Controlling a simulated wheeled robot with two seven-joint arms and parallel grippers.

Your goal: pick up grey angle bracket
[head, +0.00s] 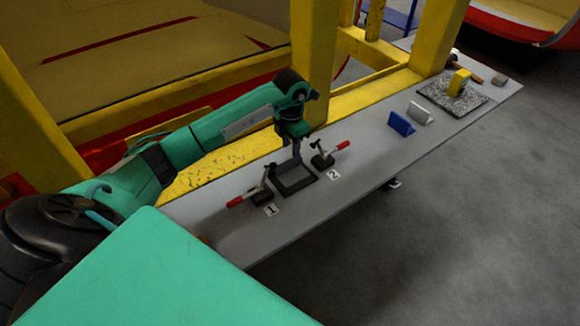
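A light grey angle bracket (420,113) stands on the grey table, right of centre, just behind and to the right of a blue angle bracket (401,124). My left gripper (296,152) points down over a dark square fixture (294,186), well to the left of the brackets. Its fingers are small and dark against the fixture, so I cannot tell whether they are open or hold anything. My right gripper is not in view.
Red-handled toggle clamps (258,194) (325,157) flank the fixture, by labels 1 and 2. A yellow block (459,82) stands on a speckled plate (437,97) farther back. Yellow posts (313,60) rise behind the table (350,185). The surface between the clamps and brackets is clear.

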